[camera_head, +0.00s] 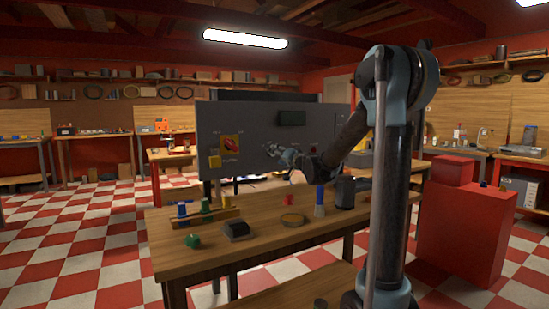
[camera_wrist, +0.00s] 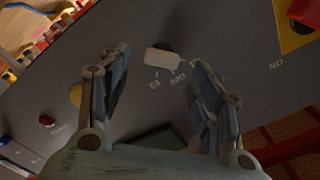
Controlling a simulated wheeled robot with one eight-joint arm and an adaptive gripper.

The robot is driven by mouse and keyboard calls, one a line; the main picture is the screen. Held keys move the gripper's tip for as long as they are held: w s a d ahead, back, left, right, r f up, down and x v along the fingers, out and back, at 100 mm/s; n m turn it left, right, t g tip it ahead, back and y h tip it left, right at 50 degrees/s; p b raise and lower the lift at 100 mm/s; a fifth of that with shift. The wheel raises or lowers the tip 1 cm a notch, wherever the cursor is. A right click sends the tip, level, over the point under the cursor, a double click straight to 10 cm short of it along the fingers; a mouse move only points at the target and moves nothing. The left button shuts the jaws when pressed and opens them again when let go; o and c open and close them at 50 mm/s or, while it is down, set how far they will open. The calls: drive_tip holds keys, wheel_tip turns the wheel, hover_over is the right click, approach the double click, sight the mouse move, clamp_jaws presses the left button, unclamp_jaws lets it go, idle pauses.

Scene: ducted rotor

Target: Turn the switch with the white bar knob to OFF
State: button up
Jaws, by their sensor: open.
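The white bar knob (camera_wrist: 165,60) sits on a dark round base on the grey panel (camera_wrist: 225,35) in the wrist view. Small labels beside it are too small and tilted to read surely. My gripper (camera_wrist: 157,62) is open, with one finger on each side of the knob; I cannot tell whether either finger touches it. In the head view my gripper (camera_head: 284,155) is up at the front of the grey panel (camera_head: 260,115) and the knob cannot be made out there.
A red switch on a yellow plate (camera_head: 229,143) and a yellow block (camera_head: 214,161) are left of my gripper. The wrist view shows a red button (camera_wrist: 47,121) and a yellow round part (camera_wrist: 75,95). A wooden table (camera_head: 270,235) with several small items stands below the panel.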

drive_tip(key=shift+x, duration=2.1)
drive_tip(key=shift+c, duration=0.3)
drive_tip(key=c, duration=1)
